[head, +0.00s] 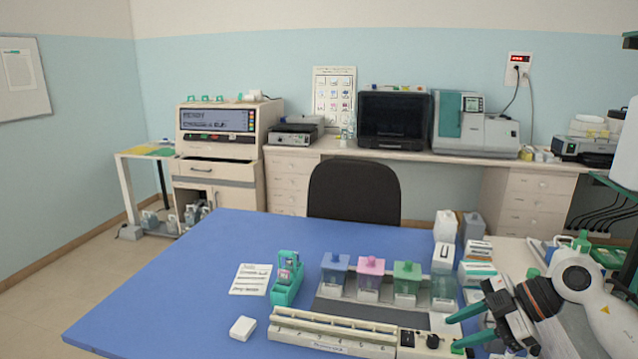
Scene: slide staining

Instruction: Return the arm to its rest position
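My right arm comes in from the right edge in the head view. Its gripper (453,333) has two teal fingers, which point left and stand apart with nothing seen between them. It is over the right end of a long cream staining device (335,333) with dark knobs. I cannot tell how high above the device the fingers are. My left gripper is not in view.
Staining jars with blue (335,262), pink (371,265) and green (407,269) lids stand behind the device. A teal slide holder (287,282), a paper card (250,279) and a white block (242,328) lie left. The blue table's (160,295) left side is clear. Boxes (478,272) crowd the right.

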